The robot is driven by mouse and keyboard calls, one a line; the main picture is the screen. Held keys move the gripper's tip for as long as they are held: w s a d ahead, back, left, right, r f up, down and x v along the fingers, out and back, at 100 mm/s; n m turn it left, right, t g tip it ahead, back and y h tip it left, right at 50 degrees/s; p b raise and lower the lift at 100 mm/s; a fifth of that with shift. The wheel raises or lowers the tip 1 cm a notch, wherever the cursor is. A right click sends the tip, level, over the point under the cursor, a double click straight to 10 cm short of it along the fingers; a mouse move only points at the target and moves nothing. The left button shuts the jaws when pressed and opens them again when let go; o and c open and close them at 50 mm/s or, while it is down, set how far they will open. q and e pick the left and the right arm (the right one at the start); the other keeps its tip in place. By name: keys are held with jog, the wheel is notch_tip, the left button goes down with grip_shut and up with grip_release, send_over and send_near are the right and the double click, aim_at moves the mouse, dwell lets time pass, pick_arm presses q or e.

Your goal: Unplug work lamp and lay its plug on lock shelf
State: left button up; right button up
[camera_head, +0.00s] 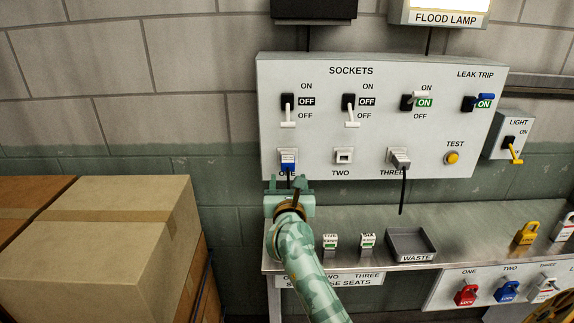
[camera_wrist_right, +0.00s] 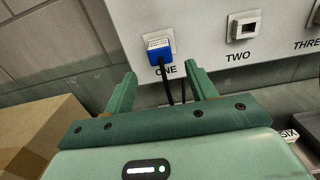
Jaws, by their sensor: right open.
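A blue plug (camera_head: 289,166) with a white label sits in socket ONE, with a dark cable hanging down; it also shows in the right wrist view (camera_wrist_right: 159,53). I cannot read which plug is the work lamp's. My right gripper (camera_head: 288,183) is open just below the blue plug; in the right wrist view its fingers stand either side of the hanging cable (camera_wrist_right: 168,93), not closed on it. A metal shelf (camera_head: 455,222) carrying padlocks runs below the panel. My left gripper is not in view.
Switches ONE and TWO on the socket panel (camera_head: 320,110) show OFF; THREE shows ON. The shelf holds two small labelled blocks, a WASTE tray (camera_head: 410,257), a yellow padlock (camera_head: 526,233) and a white one. Cardboard boxes (camera_head: 100,240) stand at left. Bare shelf lies right of the tray.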

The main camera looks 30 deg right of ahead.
aim_at(288, 167)
jog(key=b+x, duration=0.2)
jog(key=x, duration=0.6)
jog(key=shift+w+d+f+b, duration=0.1)
jog(key=shift+w+d+b, duration=0.05)
jog(key=shift+b, duration=0.15)
dwell(1.0)
grip_shut()
jog(key=shift+p+v, duration=0.95)
jog(key=shift+v, duration=0.55)
jog(key=shift+p+v, duration=0.55)
jog(key=shift+v, duration=1)
jog(key=shift+g, duration=0.3)
